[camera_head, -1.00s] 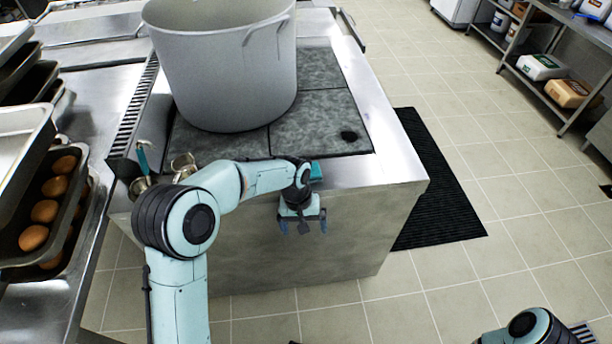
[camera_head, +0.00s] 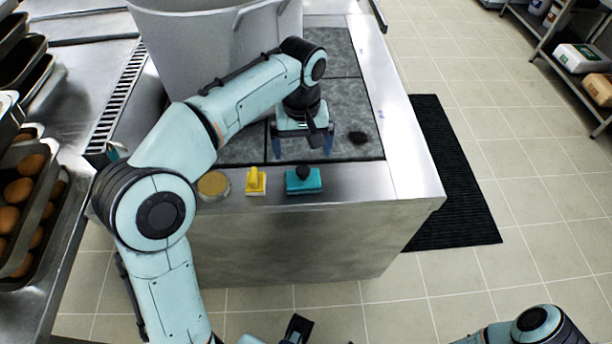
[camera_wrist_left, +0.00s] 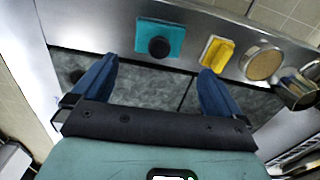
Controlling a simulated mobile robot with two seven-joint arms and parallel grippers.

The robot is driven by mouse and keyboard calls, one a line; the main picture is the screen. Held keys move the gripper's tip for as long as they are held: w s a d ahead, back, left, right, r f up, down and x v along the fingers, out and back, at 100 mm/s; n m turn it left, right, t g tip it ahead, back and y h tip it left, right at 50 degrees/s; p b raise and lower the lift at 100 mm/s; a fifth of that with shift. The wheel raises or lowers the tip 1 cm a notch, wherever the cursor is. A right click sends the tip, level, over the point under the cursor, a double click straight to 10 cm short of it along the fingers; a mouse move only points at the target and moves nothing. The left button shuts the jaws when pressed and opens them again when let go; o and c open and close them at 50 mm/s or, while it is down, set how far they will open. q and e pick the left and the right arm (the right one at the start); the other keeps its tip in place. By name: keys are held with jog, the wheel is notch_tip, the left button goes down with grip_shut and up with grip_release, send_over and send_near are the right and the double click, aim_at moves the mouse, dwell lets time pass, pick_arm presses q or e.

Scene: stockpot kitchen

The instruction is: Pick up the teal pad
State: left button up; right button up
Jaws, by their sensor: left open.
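The teal pad (camera_head: 311,186), a block with a black round knob on top, lies on the steel front strip of the counter. It also shows in the left wrist view (camera_wrist_left: 175,35), beyond the fingertips and nearly between them. My left gripper (camera_head: 302,150) is open and empty, held above the stove's dark surface, just behind the pad and apart from it. Its two blue fingers (camera_wrist_left: 158,68) show in the wrist view. A dark part at the bottom edge of the head view may be my right gripper (camera_head: 298,328); its jaws cannot be made out.
A yellow-handled block (camera_head: 256,183) and a round tan-topped item (camera_head: 213,185) lie left of the pad. A large grey stockpot (camera_head: 215,50) stands behind. Metal containers (camera_wrist_left: 296,92) show at the wrist view's right. The strip right of the pad is clear.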

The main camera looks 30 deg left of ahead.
aim_at(303, 169)
pick_arm(q)
notch_tip(303, 169, down, 4)
jog(key=shift+f+b, duration=0.15)
jog(key=shift+b, duration=0.2)
jog(key=shift+w+f+b, duration=0.1)
jog(key=shift+f+b, duration=0.45)
jog(key=shift+f, duration=2.2)
jog(key=c, duration=0.8)
